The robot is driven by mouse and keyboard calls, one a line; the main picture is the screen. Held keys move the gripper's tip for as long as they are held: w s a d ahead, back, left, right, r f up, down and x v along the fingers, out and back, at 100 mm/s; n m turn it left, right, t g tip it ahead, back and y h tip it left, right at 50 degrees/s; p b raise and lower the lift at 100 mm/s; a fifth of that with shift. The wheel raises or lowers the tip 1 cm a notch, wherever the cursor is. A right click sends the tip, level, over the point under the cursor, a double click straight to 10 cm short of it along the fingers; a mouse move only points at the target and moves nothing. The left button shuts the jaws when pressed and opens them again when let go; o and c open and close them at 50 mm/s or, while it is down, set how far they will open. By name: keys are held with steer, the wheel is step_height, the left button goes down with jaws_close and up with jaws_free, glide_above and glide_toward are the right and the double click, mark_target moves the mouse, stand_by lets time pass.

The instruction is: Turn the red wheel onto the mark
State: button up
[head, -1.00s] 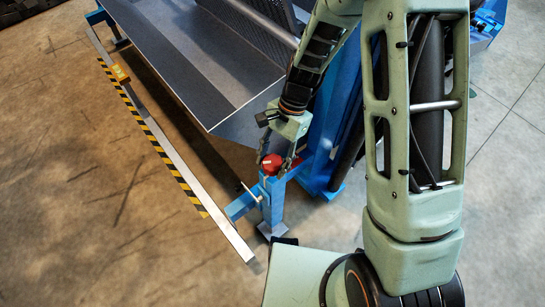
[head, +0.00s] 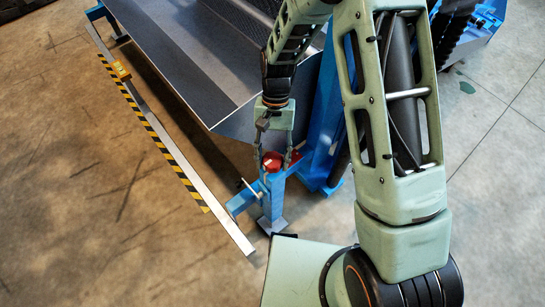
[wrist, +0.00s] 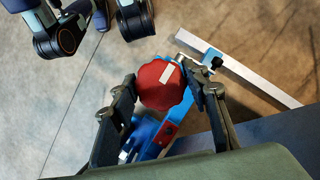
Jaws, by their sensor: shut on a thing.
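The red wheel (head: 272,161) is a scalloped knob on top of a blue post (head: 272,200). In the wrist view the wheel (wrist: 158,92) carries a white stripe (wrist: 167,73) on its face, slanting toward the upper right. My gripper (wrist: 160,82) is shut on the wheel, one finger on each side of the rim. In the head view my gripper (head: 273,155) comes down over the wheel from behind. A small red plate with a white spot (wrist: 168,130) sits on the blue frame beside the wheel; I cannot tell whether it is the mark.
A dark sloped screen tray (head: 190,75) lies behind the post. A long metal rail (head: 165,140) with yellow-black striping runs along the left. A small lever (head: 247,187) sticks up left of the post.

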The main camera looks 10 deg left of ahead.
stand_by(0.4)
steer(key=o, duration=1.2)
steer(key=shift+c, duration=0.2)
steer(key=v, duration=1.2)
steer(key=shift+d, duration=0.1)
